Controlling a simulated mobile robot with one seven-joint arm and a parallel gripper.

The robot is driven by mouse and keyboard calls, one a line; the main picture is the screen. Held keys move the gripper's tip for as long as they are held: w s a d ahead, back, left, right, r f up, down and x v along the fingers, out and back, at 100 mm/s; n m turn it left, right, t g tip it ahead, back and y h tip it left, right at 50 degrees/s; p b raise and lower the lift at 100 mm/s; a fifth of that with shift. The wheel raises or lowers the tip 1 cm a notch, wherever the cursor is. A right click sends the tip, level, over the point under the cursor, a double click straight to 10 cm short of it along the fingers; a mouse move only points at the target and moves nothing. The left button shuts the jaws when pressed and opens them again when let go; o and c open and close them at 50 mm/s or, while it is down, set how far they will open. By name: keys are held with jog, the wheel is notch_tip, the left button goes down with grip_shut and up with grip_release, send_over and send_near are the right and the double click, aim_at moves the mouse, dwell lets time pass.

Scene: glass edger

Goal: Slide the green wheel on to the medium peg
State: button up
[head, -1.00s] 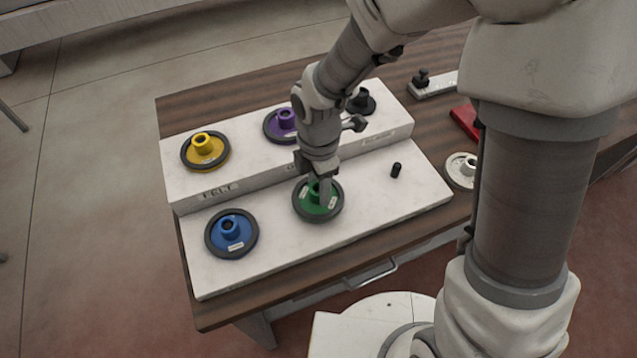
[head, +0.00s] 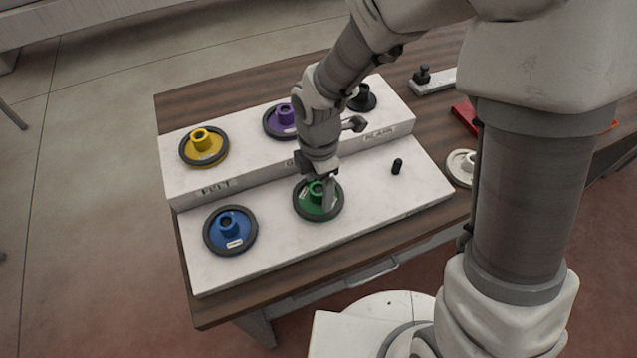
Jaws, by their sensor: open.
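The green wheel (head: 308,207), with a black rim and a green hub, lies flat at the middle of the lower step of the white two-step rack (head: 270,250). My gripper (head: 326,190) is open, pointing down at the green hub, with a finger close on its right side. Whether the fingers touch the hub cannot be told. The gripper hides part of the hub, and no peg shows through it. A bare short black peg (head: 397,167) stands on the right of the lower step. I cannot tell which peg is the medium one.
A blue wheel (head: 231,231) sits left on the lower step. Yellow (head: 203,146), purple (head: 283,119) and black (head: 362,98) wheels stand on the upper step. A white wheel (head: 461,166) and a red object (head: 466,116) lie on the table at right.

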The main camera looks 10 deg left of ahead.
notch_tip(320, 180, up, 18)
jog(key=p, duration=0.1)
jog(key=shift+f+p, duration=0.25)
jog(key=shift+p, duration=0.15)
